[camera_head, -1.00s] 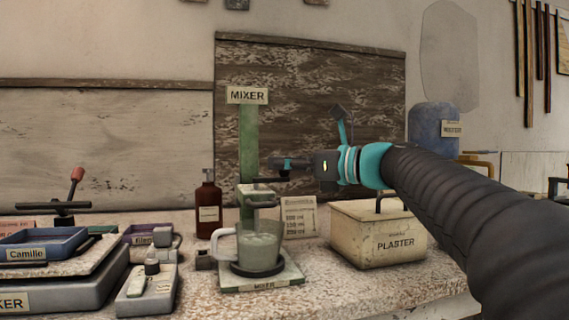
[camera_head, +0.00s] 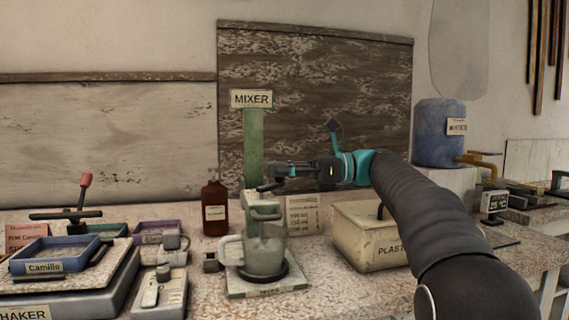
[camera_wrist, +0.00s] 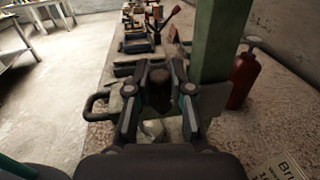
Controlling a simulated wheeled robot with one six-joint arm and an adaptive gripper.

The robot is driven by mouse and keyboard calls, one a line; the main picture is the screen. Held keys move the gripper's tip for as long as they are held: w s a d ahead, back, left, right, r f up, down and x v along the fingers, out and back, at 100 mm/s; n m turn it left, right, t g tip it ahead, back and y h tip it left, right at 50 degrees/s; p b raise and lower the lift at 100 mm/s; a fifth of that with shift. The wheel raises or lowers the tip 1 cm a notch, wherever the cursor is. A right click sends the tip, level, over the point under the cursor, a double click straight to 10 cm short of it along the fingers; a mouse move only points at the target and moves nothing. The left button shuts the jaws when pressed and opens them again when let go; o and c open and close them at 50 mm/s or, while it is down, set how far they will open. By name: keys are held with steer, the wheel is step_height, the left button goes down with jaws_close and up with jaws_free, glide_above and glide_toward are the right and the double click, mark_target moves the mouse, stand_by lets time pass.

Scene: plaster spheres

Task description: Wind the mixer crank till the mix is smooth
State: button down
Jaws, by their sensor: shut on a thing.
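The mixer (camera_head: 253,140) is a green upright post with a MIXER sign, standing on a flat base. A clear jug (camera_head: 264,257) with pale grey-white mix stands on the base, with the dark stirrer reaching into it. How smooth the mix is cannot be told. My gripper (camera_head: 256,176) reaches in from the right, level above the jug, at the dark crank (camera_head: 270,187). In the wrist view my gripper (camera_wrist: 160,92) is shut on the dark brown crank knob (camera_wrist: 160,78), beside the green post (camera_wrist: 218,45). The fingers partly hide the crank and jug.
A brown bottle (camera_head: 215,207) stands left of the post. A plaster box (camera_head: 365,243) sits close at the right, below my arm. Trays and a shaker (camera_head: 75,285) fill the left. A blue water container (camera_head: 438,135) stands at the back right.

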steer(key=shift+w+a+n+g+h, duration=0.2)
steer(key=shift+n+g, duration=0.35)
steer(key=shift+g, duration=0.25)
steer(key=shift+w+a+n+g+h, duration=0.1)
steer(key=shift+a+n+g+h, duration=0.15)
steer(key=shift+n+g, duration=0.4)
steer(key=shift+w+a+n+g+h, duration=0.15)
steer(key=shift+n+g, duration=0.25)
steer(key=shift+g, duration=0.55)
steer(key=shift+a+g, duration=0.15)
steer(key=shift+g, duration=0.15)
steer(key=c, duration=1)
jaws_free()
steer(key=shift+s+r+t, duration=0.1)
steer(key=shift+s+t, duration=0.05)
steer(key=shift+t, duration=0.25)
